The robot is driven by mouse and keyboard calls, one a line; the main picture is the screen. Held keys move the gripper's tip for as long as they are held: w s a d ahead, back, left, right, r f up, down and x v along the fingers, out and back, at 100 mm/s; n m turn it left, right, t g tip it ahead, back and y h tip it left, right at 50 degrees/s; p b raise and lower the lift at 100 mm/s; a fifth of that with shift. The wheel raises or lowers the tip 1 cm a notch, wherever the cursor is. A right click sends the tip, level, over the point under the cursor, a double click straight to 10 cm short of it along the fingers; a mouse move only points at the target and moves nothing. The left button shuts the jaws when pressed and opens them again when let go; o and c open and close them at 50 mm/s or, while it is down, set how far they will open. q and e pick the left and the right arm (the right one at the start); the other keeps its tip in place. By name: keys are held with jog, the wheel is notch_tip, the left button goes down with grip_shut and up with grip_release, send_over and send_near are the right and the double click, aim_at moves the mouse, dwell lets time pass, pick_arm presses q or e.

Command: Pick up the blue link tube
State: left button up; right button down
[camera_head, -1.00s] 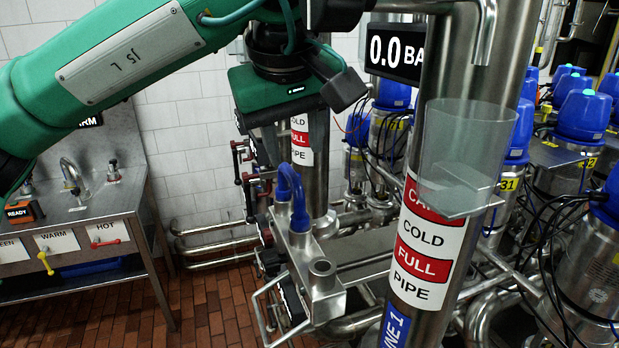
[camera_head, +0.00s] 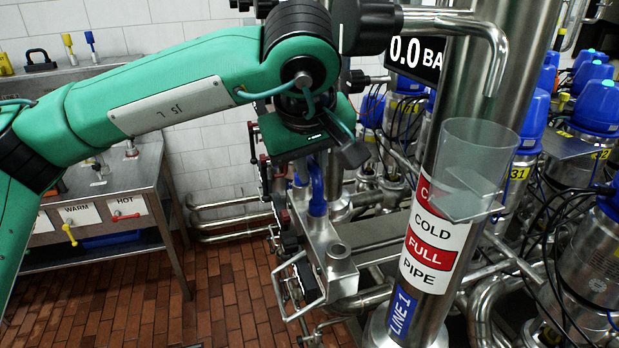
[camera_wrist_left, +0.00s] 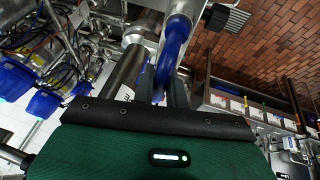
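The blue link tube (camera_head: 317,192) is a bent, U-shaped tube standing on the steel manifold, left of the tall labelled pipe. Its upper part is partly covered by my left gripper. In the left wrist view the tube (camera_wrist_left: 177,48) curves just beyond the fingers. My left gripper (camera_head: 318,168) hangs right above the tube, pointing down. Its fingers (camera_wrist_left: 166,92) look apart, with blue of the tube showing between them. I cannot tell whether they touch it. My right gripper is not in view.
The tall steel pipe (camera_head: 430,235) with a clear cup (camera_head: 478,160) stands close on the right. Blue-capped valves (camera_head: 597,105) and cables fill the far right. A steel bench (camera_head: 150,185) with WARM and HOT taps stands left. The brick floor (camera_head: 225,290) between is clear.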

pick_arm(q)
grip_shut()
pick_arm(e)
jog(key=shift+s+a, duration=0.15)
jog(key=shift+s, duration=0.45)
pick_arm(q)
jog(key=shift+r, duration=0.1)
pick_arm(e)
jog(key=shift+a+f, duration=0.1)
